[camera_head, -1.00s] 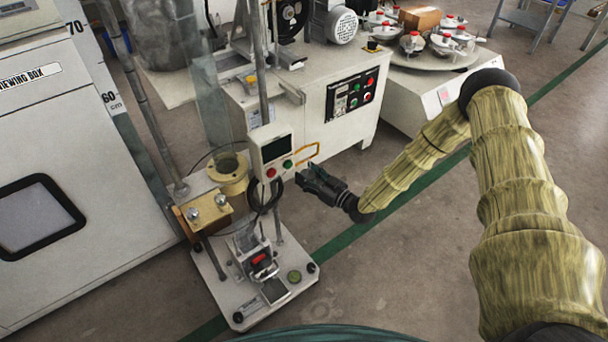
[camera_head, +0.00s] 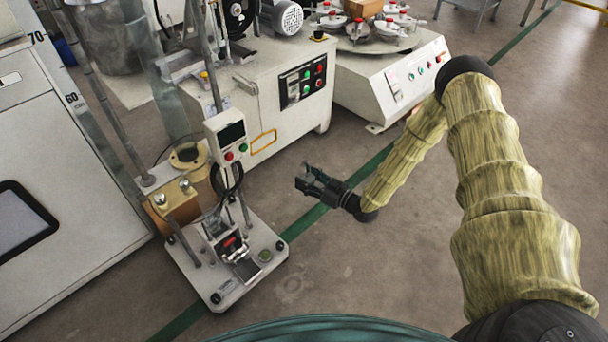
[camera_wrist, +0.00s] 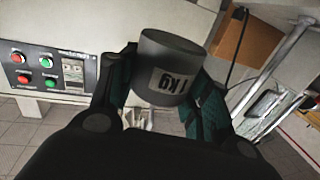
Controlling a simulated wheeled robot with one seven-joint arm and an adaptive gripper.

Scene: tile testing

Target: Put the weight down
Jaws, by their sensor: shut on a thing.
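A dark grey cylindrical weight (camera_wrist: 172,62) with a pale label reading "1 kg" fills the middle of the wrist view. The label appears upside down there. My gripper (camera_wrist: 160,92) is shut on the weight, with a finger on each side of it. In the head view my gripper (camera_head: 307,181) hangs above the open floor, to the right of the test stand (camera_head: 208,280) and apart from it. The weight is hard to pick out from the dark fingers in the head view.
The stand carries a control box (camera_head: 229,138), a brass-coloured cylinder (camera_head: 190,160) and posts. A white machine with a button panel (camera_head: 303,80) stands behind, beside a turntable machine (camera_head: 395,70). A large cabinet (camera_head: 60,220) is at left. Floor at right is clear.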

